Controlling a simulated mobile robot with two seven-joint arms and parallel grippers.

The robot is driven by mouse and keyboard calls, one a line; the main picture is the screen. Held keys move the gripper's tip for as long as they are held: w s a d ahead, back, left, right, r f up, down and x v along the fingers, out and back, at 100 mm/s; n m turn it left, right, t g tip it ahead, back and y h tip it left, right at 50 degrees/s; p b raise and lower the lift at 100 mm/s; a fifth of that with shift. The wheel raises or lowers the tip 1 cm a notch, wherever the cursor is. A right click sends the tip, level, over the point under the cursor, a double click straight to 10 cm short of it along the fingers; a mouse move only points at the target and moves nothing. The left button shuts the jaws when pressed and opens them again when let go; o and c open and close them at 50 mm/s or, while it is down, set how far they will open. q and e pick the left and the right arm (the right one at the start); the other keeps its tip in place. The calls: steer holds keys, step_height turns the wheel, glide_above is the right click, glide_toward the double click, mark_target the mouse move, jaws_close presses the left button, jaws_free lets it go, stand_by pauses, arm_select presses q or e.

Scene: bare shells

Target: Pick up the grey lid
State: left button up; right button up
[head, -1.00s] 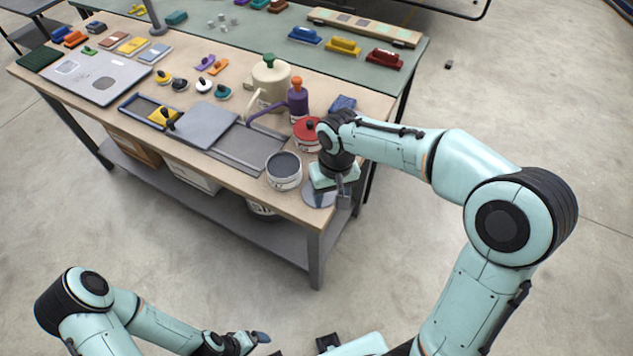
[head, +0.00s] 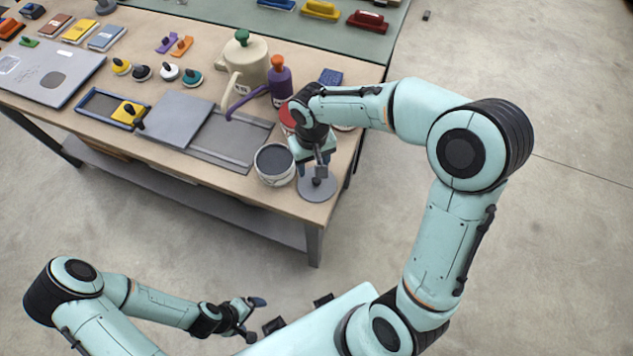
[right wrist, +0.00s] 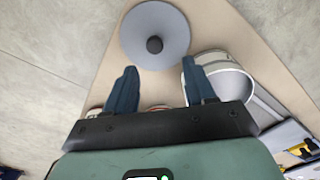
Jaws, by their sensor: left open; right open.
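The grey lid (head: 318,190) is a flat round disc with a dark knob, lying on the near right corner of the wooden table. In the right wrist view the lid (right wrist: 172,22) lies flat just beyond my fingertips, its knob roughly in line with the gap between them. My right gripper (head: 315,168) is open and empty over the lid's back edge; its two fingers (right wrist: 158,76) stand apart around nothing. My left gripper (head: 248,312) is open and empty, low in front of the table.
An open pot with dark contents (head: 275,164) stands just left of the lid. A red-topped container (head: 287,117) is partly hidden behind my right gripper. A purple can (head: 281,82) and a cream can (head: 247,62) stand further back.

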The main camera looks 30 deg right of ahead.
mark_target(317, 182)
steer(key=f, duration=0.2)
steer(key=s+f, duration=0.1)
steer(key=f, duration=0.2)
steer(key=shift+s+d, duration=0.15)
steer(key=shift+d, duration=0.05)
steer(key=shift+f, duration=0.2)
jaws_close()
